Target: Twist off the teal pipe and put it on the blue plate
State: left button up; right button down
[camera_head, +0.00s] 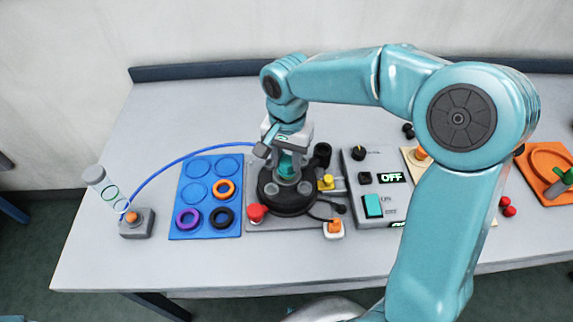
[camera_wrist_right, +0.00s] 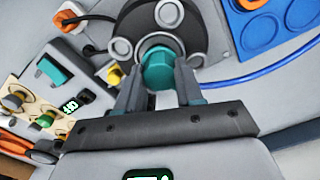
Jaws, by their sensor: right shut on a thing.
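The teal pipe (camera_wrist_right: 158,70) stands in the middle of a round black base; a small part of it (camera_head: 286,170) also shows in the head view below my gripper. My right gripper (camera_wrist_right: 160,85) is over the base with its two fingers on either side of the pipe, shut on it. In the head view the right gripper (camera_head: 285,160) hides most of the pipe. The blue plate (camera_head: 205,235) lies left of the base, with ring outlines and an orange, a purple and a black ring on it. My left gripper is not in view.
A control box (camera_head: 372,185) reading OFF stands right of the base. A red knob (camera_head: 257,212) and a yellow part (camera_head: 326,183) sit beside the base. The front left table is clear.

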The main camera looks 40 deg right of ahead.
aim_at(287, 160)
jog(key=shift+n, duration=0.5)
grip_release()
jog(key=shift+r, duration=0.1)
dwell(0.4)
jog(key=shift+r+p, duration=2.9)
jog(key=shift+r, duration=0.55)
